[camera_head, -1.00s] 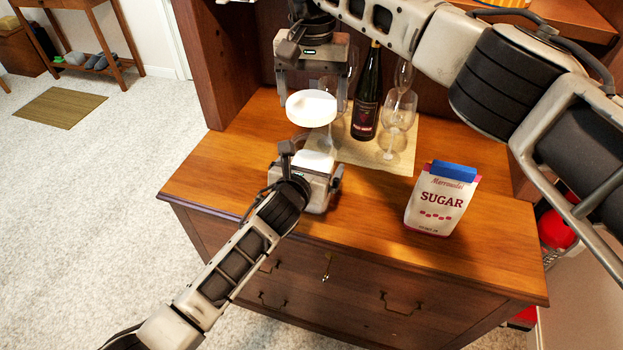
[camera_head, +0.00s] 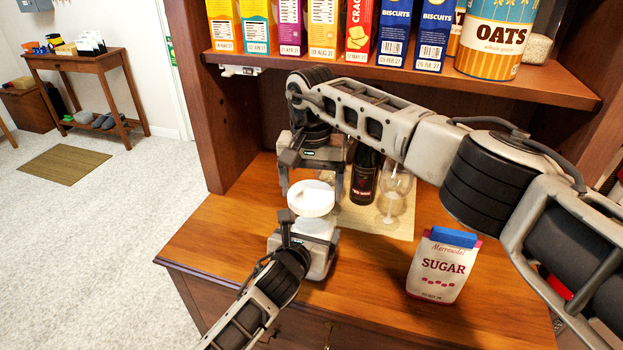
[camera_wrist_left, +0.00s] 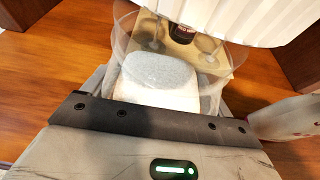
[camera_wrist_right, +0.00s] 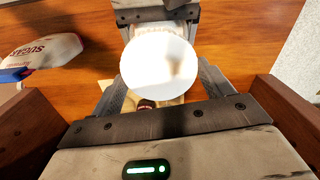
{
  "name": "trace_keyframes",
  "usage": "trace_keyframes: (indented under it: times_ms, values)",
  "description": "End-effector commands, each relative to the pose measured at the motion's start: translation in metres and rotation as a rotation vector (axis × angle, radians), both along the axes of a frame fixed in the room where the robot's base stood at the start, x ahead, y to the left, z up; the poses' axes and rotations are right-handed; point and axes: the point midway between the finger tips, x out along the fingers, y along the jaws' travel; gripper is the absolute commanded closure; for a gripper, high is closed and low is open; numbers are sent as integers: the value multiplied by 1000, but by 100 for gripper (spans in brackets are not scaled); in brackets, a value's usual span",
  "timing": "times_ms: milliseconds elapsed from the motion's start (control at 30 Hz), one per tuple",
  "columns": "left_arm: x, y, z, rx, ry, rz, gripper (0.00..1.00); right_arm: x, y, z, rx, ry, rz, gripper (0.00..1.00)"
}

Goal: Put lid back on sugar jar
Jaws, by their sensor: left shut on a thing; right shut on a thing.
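The sugar jar (camera_wrist_left: 160,75), clear with pale sugar inside, sits between the fingers of my left gripper (camera_head: 312,232), which is shut on it. In the head view the lid and gripper mostly hide the jar. The white round lid (camera_head: 311,198) is held by my right gripper (camera_head: 314,182), above the left one. In the left wrist view the lid's ribbed edge (camera_wrist_left: 245,18) overlaps the far right of the jar's rim. I cannot tell whether they touch. In the right wrist view the lid's top (camera_wrist_right: 160,62) looks bright white and round.
A sugar bag (camera_head: 443,265) stands right on the wooden counter (camera_head: 375,290). A dark bottle (camera_head: 363,175) and wine glasses (camera_head: 393,195) stand on a mat behind the grippers. A shelf (camera_head: 420,78) with boxes and an oats canister (camera_head: 493,38) hangs above my right arm.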

Motion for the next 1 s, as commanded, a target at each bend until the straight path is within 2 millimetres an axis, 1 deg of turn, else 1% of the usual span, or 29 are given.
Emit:
trace_keyframes:
  times_ms: [433,767,1000]
  values:
    - [0,0,-1,0,2,0,56,0,0,0,0,-1,0,42]
    - [0,0,-1,0,2,0,56,0,0,-16,0,-1,-1,42]
    - [0,0,-1,0,2,0,56,0,0,-17,0,-1,-1,42]
